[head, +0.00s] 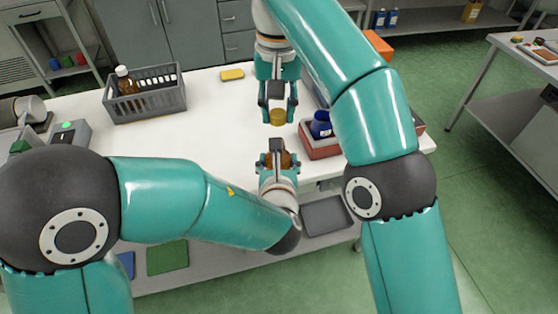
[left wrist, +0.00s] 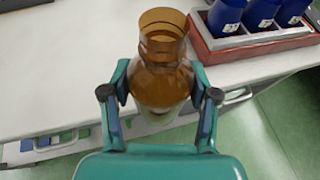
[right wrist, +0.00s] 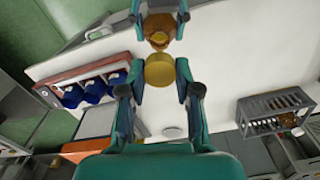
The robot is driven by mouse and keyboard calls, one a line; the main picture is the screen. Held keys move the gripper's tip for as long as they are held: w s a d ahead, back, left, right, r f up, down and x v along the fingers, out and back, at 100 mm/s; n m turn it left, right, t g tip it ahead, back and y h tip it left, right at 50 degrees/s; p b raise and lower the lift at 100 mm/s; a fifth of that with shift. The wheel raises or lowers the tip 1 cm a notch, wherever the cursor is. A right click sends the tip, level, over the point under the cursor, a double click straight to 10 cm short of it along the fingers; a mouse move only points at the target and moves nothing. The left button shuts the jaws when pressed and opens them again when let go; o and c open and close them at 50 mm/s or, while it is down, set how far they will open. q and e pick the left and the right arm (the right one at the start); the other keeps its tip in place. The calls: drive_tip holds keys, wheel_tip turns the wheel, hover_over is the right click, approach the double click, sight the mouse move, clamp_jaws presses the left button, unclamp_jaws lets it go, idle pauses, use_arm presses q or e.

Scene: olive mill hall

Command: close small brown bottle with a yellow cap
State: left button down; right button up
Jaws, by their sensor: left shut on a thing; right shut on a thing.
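The small brown bottle (left wrist: 163,82) is upright and uncapped in the left wrist view, its open neck upward. My left gripper (head: 279,154) is shut around its body, above the front of the table; the bottle (head: 287,160) is partly hidden by the fingers in the head view. The yellow cap (head: 278,117) is between the fingertips of my right gripper (head: 278,113), which is shut on it and points down. In the right wrist view the round cap (right wrist: 159,70) is apart from the bottle (right wrist: 160,32) in the picture.
A red rack (head: 321,150) with blue bottles (head: 321,124) stands close on the right. A grey crate (head: 151,108) holding a white-capped brown bottle (head: 126,82) is at the back left. The white tabletop (head: 215,125) between is clear.

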drive_tip(key=shift+f, duration=0.15)
drive_tip(key=shift+f, duration=1.85)
drive_tip(key=shift+s+r, duration=0.1)
drive_tip(key=shift+f, duration=0.95)
drive_tip(key=shift+f, duration=0.55)
